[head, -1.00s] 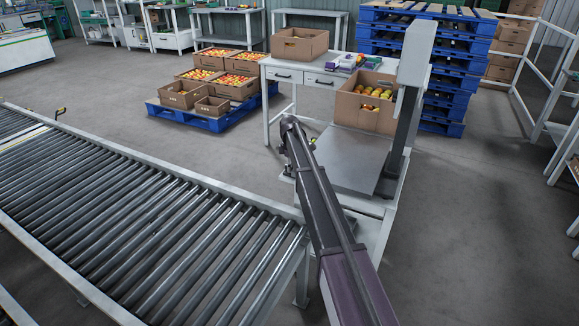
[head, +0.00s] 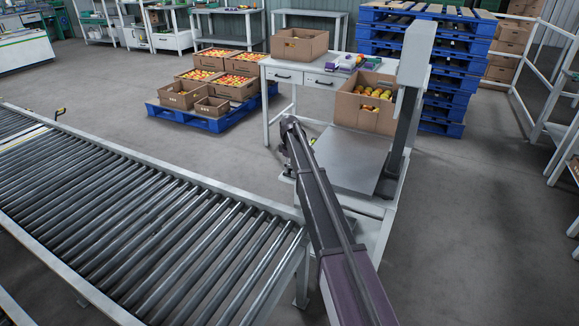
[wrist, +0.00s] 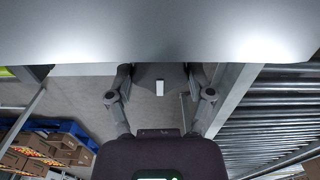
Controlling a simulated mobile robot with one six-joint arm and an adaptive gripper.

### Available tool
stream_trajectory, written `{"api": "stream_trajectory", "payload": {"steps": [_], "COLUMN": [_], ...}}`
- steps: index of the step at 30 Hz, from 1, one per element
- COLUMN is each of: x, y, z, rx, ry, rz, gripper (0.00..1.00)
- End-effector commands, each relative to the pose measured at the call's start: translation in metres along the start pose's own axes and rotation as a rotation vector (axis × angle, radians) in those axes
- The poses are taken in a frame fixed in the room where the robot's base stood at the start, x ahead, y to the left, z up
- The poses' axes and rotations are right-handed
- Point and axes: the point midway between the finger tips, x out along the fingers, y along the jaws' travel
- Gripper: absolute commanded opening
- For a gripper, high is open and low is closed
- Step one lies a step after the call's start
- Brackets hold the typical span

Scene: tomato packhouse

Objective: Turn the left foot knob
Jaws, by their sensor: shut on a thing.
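In the wrist view, the dark grey foot knob (wrist: 147,78) with a small white mark on its face shows below the edge of the scale's pale metal plate (wrist: 160,30). My gripper (wrist: 160,80) has one finger on each side of the knob and is shut on it. The plate's front edge hides the fingertips and the upper part of the knob. In the head view, the scale's plate (head: 352,165) lies beyond and to the right of my arm.
A roller conveyor (head: 150,215) runs along the left, close to my arm; its rollers fill the wrist view's right side (wrist: 270,125). A tomato box (head: 355,112) stands behind the plate, with the scale's grey column (head: 408,95) at right. A blue pallet (head: 215,122) stands behind.

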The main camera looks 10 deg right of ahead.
Motion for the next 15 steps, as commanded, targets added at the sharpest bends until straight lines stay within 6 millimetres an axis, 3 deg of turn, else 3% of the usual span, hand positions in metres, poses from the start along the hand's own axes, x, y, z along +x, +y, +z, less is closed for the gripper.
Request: {"api": "stream_trajectory", "payload": {"steps": [2, 3, 4, 15], "x": [0.0002, 0.0002, 0.0002, 0.0001], "y": [-0.0008, -0.0009, -0.0009, -0.0004], "z": [0.0015, 0.0016, 0.0016, 0.0007], "rx": [0.0, 0.0, 0.0, -0.002], "ry": [-0.002, -0.002, -0.002, -0.001], "rz": [-0.002, -0.002, -0.002, -0.001], "gripper": [0.21, 0.74, 0.83, 0.83]}}
